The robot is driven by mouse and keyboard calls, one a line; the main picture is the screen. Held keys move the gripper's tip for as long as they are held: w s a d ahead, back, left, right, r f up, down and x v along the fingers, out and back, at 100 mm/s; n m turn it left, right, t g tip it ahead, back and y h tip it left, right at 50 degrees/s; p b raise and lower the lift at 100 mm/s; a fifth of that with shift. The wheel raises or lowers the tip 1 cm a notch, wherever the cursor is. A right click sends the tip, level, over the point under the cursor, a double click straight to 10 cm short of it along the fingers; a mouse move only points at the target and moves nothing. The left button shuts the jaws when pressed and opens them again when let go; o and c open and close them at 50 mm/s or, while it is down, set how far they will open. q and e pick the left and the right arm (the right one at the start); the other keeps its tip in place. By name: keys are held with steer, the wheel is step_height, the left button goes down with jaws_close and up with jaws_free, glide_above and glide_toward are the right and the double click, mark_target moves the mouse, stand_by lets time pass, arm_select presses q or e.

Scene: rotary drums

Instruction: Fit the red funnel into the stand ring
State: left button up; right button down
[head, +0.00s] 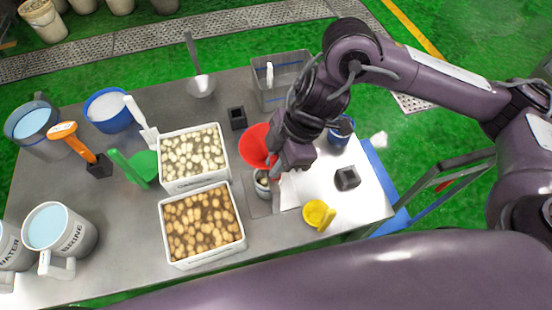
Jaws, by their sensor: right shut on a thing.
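The red funnel (256,143) is at the middle of the head view, right of the white bin of pale pieces. My right gripper (277,160) is shut on the funnel at its right side, and the gripper body hides part of it. Just below the funnel a small round light-rimmed vessel or ring (262,181) shows above a flat grey plate (256,207). The stand ring is not clearly told apart there, and I cannot tell whether the funnel touches anything below it. My left gripper is not in view.
White bins of pale (163,187) and brown pieces (208,265) stand left of the funnel. A yellow cup (318,214), a dark block (347,178) and a blue cup (341,132) stand right. A clear container (291,92) is behind. Jugs and scoops fill the left side.

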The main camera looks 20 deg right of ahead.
steer(key=shift+f+b, duration=0.4)
steer(key=shift+f, duration=0.3)
steer(key=c, duration=1.3)
jaws_free()
steer(key=shift+r, duration=0.1)
steer(key=v, duration=0.7)
steer(key=shift+d+r, duration=0.2)
steer(key=shift+r, duration=0.15)
